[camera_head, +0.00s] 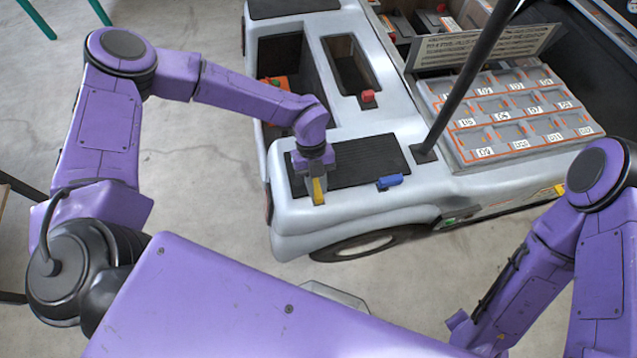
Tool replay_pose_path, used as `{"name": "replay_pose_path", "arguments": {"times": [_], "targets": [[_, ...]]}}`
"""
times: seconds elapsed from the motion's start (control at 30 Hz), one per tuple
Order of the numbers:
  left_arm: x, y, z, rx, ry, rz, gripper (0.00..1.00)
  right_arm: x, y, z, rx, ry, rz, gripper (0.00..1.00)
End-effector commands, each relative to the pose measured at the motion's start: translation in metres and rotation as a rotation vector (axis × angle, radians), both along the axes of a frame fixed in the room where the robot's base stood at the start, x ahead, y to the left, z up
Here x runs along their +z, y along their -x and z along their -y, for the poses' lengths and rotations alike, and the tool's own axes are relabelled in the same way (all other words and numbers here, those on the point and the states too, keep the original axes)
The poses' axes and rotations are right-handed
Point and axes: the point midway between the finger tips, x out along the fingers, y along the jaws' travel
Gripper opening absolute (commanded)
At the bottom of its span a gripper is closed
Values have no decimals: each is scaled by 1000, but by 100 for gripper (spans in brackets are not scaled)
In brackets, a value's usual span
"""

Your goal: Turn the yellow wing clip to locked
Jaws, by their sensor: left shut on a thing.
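The yellow wing clip (319,192) is at the near edge of the pale cart, beside the dark ribbed pad (362,160). My left gripper (316,181) comes down from above and is shut on the clip. The gripper covers much of the clip, so I cannot tell its exact turn or whether it reads locked. A blue clip-like piece (390,181) lies to the right on the same edge, apart from the gripper. My right arm hangs at the lower right, and its fingers are not visible.
A dark post (455,95) rises from the cart right of the pad. A grey tray with numbered compartments (497,152) lies beyond it. A red knob (368,97) sits by an open well. The concrete floor at left is mostly clear.

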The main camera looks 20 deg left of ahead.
Motion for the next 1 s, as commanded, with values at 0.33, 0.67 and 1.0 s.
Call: {"name": "replay_pose_path", "arguments": {"times": [0.33, 0.67, 1.0], "targets": [[0, 0, 0, 2, 2, 1, 49, 0, 0, 0, 0, 0, 0, 43], [20, -9, -5, 5, 1, 4, 49, -2, 0, 0, 0, 0, 0, 43], [88, -32, -21, 3, 1, 3, 49, -7, 0, 0, 0, 0, 0, 43]]}}
